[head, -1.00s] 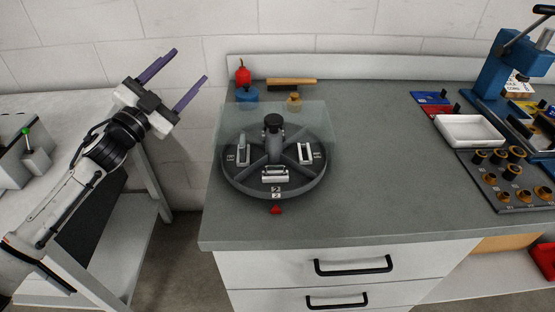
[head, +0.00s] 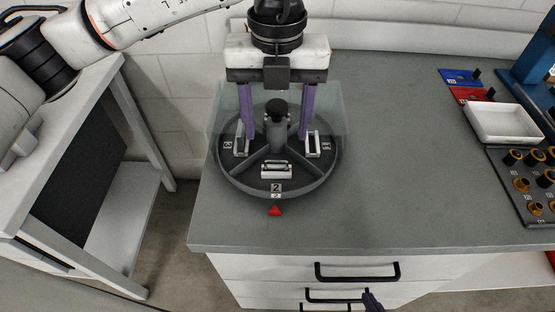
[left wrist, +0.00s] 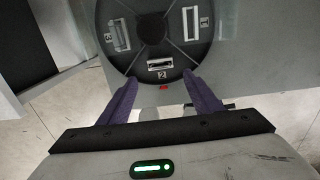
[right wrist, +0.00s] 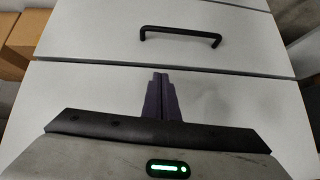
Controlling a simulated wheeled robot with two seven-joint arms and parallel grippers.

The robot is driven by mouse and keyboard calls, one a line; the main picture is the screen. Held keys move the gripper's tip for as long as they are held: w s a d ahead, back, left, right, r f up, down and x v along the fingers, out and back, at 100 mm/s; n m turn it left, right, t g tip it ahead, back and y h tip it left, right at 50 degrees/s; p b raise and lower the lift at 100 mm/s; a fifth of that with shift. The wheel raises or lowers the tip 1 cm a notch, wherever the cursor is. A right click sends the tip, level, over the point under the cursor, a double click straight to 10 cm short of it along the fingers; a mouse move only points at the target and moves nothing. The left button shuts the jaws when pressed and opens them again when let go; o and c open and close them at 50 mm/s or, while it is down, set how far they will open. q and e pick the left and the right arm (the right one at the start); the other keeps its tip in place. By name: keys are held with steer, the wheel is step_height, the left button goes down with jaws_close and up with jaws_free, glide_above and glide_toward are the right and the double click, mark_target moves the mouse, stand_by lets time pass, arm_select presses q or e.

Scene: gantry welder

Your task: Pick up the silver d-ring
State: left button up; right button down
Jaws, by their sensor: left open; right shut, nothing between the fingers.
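A round dark turntable (head: 276,192) on the grey bench has compartments holding silver metal pieces. The front piece (head: 276,170), by label 2, is a silver bar with a raised loop; it also shows in the left wrist view (left wrist: 160,66). Other silver pieces stand in the left compartment (head: 241,147) and right compartment (head: 314,146). I cannot tell for sure which is the d-ring. My left gripper (head: 277,135) is open and empty, pointing down above the turntable, its fingers on either side of the centre knob. My right gripper (head: 370,298) is shut and empty before the drawers (right wrist: 230,75).
A clear guard (head: 225,115) stands around the turntable's rear. A red pointer (head: 275,211) lies at its front. A white tray (head: 503,123) and a rack of orange-topped parts (head: 520,185) are at the right. The bench between is clear.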

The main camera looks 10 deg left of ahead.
mark_target(277, 161)
arm_select(q)
step_height(277, 161, down, 4)
steer(key=shift+s+r, duration=0.1)
steer(key=shift+r, duration=0.05)
step_height(277, 161, down, 5)
steer(key=shift+f+p, duration=0.1)
steer(key=shift+p, duration=0.7)
steer(key=shift+c, duration=0.3)
steer(key=c, duration=1.1)
